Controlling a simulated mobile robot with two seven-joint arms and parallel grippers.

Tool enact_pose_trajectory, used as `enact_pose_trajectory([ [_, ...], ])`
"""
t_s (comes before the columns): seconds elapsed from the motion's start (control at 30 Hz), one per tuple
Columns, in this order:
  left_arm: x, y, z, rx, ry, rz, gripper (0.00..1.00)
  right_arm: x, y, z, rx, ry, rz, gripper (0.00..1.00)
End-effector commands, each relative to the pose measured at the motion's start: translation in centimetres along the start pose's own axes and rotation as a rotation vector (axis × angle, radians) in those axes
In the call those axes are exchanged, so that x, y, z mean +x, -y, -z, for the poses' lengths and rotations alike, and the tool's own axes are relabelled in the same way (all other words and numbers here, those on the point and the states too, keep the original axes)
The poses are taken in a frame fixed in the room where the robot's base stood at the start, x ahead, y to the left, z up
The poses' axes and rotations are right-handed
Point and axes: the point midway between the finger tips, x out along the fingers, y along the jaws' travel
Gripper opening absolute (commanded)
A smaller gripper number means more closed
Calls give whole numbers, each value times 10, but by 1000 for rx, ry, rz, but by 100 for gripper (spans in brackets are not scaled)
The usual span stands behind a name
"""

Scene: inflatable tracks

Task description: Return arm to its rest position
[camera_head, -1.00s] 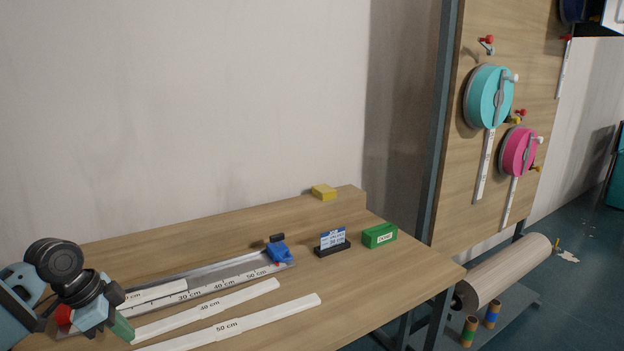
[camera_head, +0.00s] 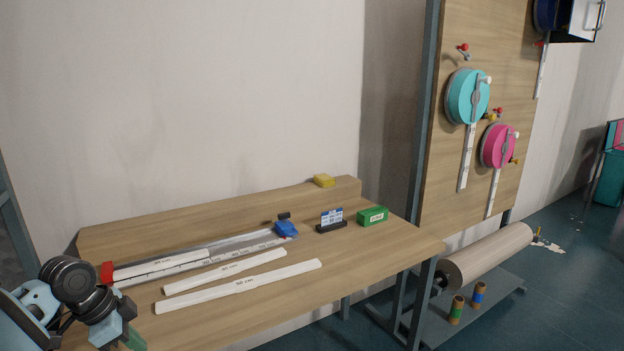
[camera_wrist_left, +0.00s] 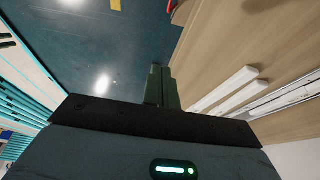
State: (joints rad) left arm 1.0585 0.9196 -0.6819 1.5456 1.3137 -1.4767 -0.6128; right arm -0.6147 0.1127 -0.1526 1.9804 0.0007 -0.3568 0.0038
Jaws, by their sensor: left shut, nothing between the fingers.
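My left arm comes in at the lower left of the head view, with my left gripper (camera_head: 136,342) low at the table's near left edge and partly cut off by the frame. In the left wrist view its green fingers (camera_wrist_left: 162,86) are together with nothing between them, over the blue floor beside the table edge. My right gripper is not in view.
The wooden table (camera_head: 350,275) bears white strips (camera_head: 240,287), a metal ruler track (camera_head: 190,262), a blue clamp (camera_head: 285,229), a small sign (camera_head: 332,220), a green box (camera_head: 372,216) and a yellow block (camera_head: 324,181). A board with a teal reel (camera_head: 467,97) and a pink reel (camera_head: 497,146) stands at right.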

Motion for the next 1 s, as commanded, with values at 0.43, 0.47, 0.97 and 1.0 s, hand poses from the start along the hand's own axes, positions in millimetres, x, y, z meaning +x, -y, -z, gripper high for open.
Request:
enact_pose_trajectory([
  [0.43, 143, -82, 5, -96, -120, 48, 0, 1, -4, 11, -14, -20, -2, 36],
  [0.47, 153, -91, 5, -109, -134, 53, 0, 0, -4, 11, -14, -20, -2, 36],
  [0.97, 246, -242, -34, -414, -354, 170, 0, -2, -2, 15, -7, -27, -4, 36],
  [1.0, 248, -254, -40, -443, -367, 184, 0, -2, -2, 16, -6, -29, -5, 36],
])
